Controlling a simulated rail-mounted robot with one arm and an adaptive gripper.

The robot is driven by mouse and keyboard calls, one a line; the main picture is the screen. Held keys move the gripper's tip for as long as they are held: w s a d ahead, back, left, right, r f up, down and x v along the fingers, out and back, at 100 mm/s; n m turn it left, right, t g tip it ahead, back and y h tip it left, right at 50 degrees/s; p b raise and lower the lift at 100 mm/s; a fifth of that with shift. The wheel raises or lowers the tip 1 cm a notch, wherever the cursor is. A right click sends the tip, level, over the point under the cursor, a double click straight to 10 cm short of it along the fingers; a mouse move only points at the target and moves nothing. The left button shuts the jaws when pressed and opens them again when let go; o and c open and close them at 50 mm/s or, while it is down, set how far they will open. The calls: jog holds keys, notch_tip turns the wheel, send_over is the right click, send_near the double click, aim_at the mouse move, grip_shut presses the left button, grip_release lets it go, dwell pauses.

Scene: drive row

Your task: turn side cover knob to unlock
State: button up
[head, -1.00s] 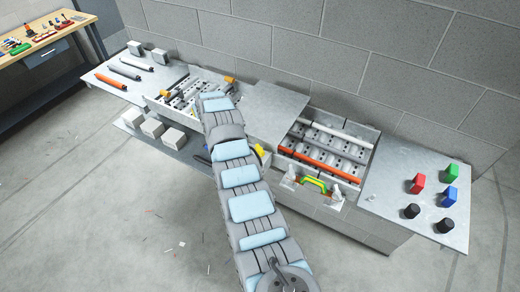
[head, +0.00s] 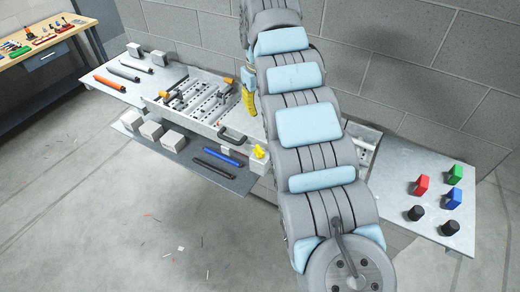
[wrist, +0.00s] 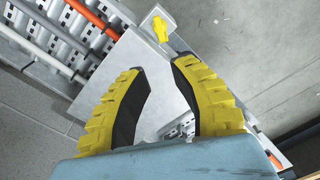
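The yellow knob (head: 258,152) sits on a pale block at the front of the row, below the drawer edge. It also shows in the wrist view (wrist: 158,30), beyond the fingertips and apart from them. A flat grey metal cover plate (wrist: 143,68) lies behind and beside the fingers in the wrist view; my arm hides most of it in the head view. My gripper (wrist: 160,68) is open and empty, its yellow fingers with black pads spread apart. In the head view one yellow finger (head: 249,97) shows left of my arm, above the row; the rest is hidden.
A perforated bay with a dark handle (head: 232,137) lies left of my arm. A lower shelf (head: 195,160) holds blue and black bars and grey blocks. A right panel (head: 425,200) carries red, green, blue and black knobs.

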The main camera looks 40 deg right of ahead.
aim_at(260, 148)
notch_tip(260, 148, down, 17)
jog(key=p, duration=0.3)
jog(key=shift+s+f+p, duration=0.1)
jog(key=shift+f+p, duration=0.1)
jog(key=shift+p, duration=0.15)
grip_shut()
dwell(0.3)
